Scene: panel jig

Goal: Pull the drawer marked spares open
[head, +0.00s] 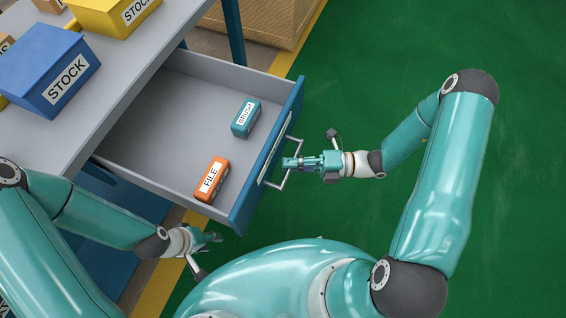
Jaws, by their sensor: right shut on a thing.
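The drawer (178,128) stands pulled out from under the grey table, with its grey inside in view. Its blue front faces right and carries a pale label, too steeply angled to read. A metal bar handle (283,181) sticks out from the front. My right gripper (291,162) is shut on the handle from the right. Inside the drawer lie an orange box marked FILE (211,180) and a teal box marked BRUSH (246,118). My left gripper (214,238) is below the drawer's near corner in the picture, apart from it; its fingers are too small to judge.
On the grey table (122,90) stand a blue box marked STOCK (48,72) and a yellow box marked STOCK (112,12). A wooden crate (262,25) stands on the floor behind the drawer. The green floor (375,50) to the right is clear apart from my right arm.

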